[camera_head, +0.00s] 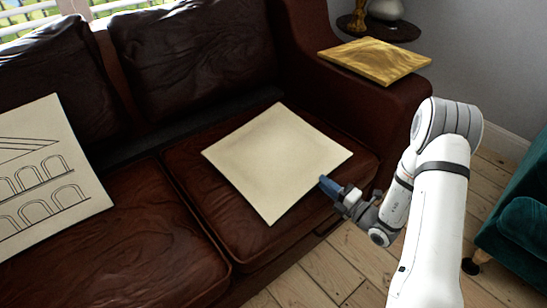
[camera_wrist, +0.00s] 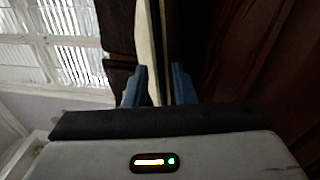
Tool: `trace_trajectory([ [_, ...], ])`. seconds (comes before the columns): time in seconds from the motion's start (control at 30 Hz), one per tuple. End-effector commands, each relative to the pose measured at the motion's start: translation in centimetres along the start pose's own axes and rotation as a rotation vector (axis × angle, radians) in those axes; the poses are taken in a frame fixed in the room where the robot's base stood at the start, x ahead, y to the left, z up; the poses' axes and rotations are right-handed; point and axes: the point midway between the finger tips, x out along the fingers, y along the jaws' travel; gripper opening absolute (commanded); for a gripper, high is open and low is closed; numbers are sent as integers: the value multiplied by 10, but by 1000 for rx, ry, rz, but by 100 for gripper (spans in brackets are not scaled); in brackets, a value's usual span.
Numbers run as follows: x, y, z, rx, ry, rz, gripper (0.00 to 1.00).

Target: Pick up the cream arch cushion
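A cream cushion printed with black arches (camera_head: 45,185) leans on the brown leather sofa at the left of the head view, cut off by the frame edge. A plain cream cushion (camera_head: 275,160) lies on the right seat; no arches show on its visible face. My gripper (camera_head: 327,187) is at this plain cushion's right corner, far from the arch-printed one. In the wrist view, my gripper's blue fingers (camera_wrist: 160,88) are apart, with the plain cushion's thin cream edge (camera_wrist: 147,35) between them. I see dark space beside the edge, towards the right finger.
The sofa's right armrest (camera_head: 395,100) bears a gold cushion (camera_head: 375,60). A small round dark table (camera_head: 395,31) with a vase stands behind it. A teal seat (camera_head: 522,215) is at the right. Bare floorboards (camera_head: 335,265) show between it and the sofa.

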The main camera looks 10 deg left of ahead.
Motion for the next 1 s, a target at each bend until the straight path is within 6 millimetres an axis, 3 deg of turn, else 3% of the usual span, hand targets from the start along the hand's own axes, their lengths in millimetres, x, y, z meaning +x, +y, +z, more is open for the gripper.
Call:
trace_trajectory([
  [0.1, 18, -5, -2, -3, 4, 1, 24],
  [0.27, 32, -3, -1, -2, 2, 1, 24],
  [0.5, 33, -2, 0, -1, 1, -1, 23],
  [0.8, 32, -2, 0, -1, 0, -1, 0],
  [1.0, 32, -1, 0, -2, 0, 1, 0],
])
